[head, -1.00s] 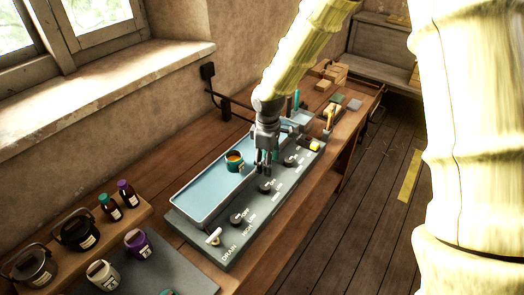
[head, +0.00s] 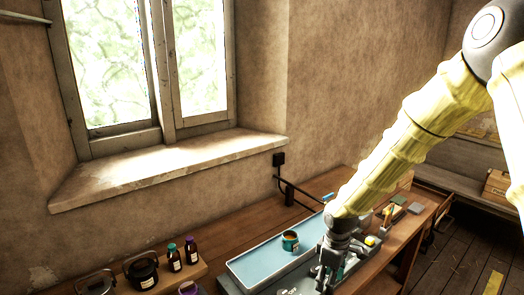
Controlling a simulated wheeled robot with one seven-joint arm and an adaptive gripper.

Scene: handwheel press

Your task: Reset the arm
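My arm comes in from the upper right in its yellow sleeve. My gripper (head: 326,280) points down at the bottom of the head view, over the front side of the grey unit with the pale blue tray (head: 255,270). Its fingertips are small and dark there, and I cannot tell whether they are apart or closed. I see nothing clearly held. A teal cup with orange contents (head: 290,241) stands in the tray, to the left of my gripper and apart from it.
Small blocks and tools lie on the bench (head: 408,237) to the right. A window sill (head: 170,170) juts out at upper left.

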